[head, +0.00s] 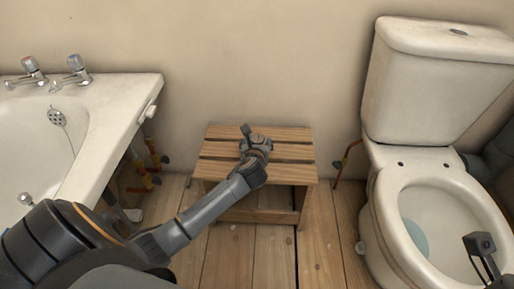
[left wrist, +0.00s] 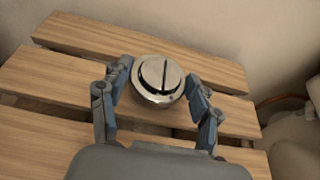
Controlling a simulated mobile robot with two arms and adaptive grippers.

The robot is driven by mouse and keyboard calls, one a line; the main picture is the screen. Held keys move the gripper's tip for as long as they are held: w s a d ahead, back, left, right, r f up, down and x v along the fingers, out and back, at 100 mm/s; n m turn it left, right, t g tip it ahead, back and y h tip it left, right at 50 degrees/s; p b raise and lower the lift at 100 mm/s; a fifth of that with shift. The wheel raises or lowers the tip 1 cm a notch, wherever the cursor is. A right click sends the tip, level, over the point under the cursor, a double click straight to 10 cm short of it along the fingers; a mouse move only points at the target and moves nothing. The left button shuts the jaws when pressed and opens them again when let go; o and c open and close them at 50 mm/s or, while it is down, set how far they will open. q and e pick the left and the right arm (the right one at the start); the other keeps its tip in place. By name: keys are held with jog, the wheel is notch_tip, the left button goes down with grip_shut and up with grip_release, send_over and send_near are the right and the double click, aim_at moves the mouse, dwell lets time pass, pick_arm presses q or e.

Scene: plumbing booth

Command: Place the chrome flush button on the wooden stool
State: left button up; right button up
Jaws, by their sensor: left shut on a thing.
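The chrome flush button (left wrist: 160,80) is a round polished piece with a split top, seen in the left wrist view. My left gripper (left wrist: 158,88) is shut on it, with one blue-grey finger on each side. The wooden stool (head: 222,151) has a slatted top and stands against the wall in the middle of the head view. It also shows below the button in the left wrist view (left wrist: 60,77). My left gripper (head: 257,144) is over the middle of the stool top and hides the button there. I cannot tell whether the button touches the slats.
A white bathtub (head: 115,93) with two taps (head: 77,70) is left of the stool. A toilet (head: 420,85) with an open bowl stands to the right. Copper pipes with valves (head: 155,158) run low between tub and stool. The slats around the button are clear.

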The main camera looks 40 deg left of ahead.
pick_arm(q)
jog(key=shift+f, duration=0.15)
jog(key=o, duration=1.3)
